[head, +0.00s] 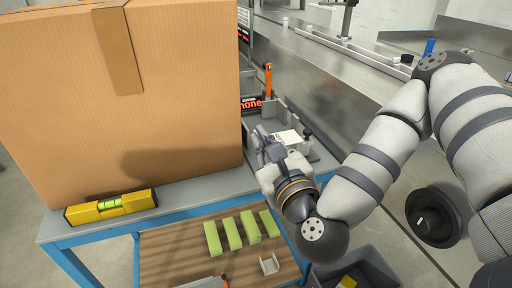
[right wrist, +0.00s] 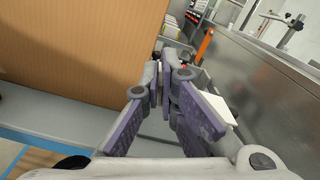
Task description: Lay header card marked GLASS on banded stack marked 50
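My right gripper (head: 262,140) is at the far part of the bench, right of the large carton. In the right wrist view its fingertips (right wrist: 164,82) are together, with nothing clearly seen between them. A white card or label with small dark print (head: 287,137) is just right of the gripper. It also shows in the right wrist view as a pale piece (right wrist: 217,107) partly behind the right finger. I cannot read GLASS on it. No stack marked 50 can be made out; the gripper and carton hide part of the bench. My left gripper is not in view.
A large cardboard carton (head: 180,100) fills the left of the bench (head: 190,192), with a yellow level (head: 110,206) before it. An orange upright tool (head: 268,80) stands behind the gripper. Several green blocks (head: 232,233) lie on the lower wooden shelf (head: 175,250). A steel counter (head: 330,85) runs along the right.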

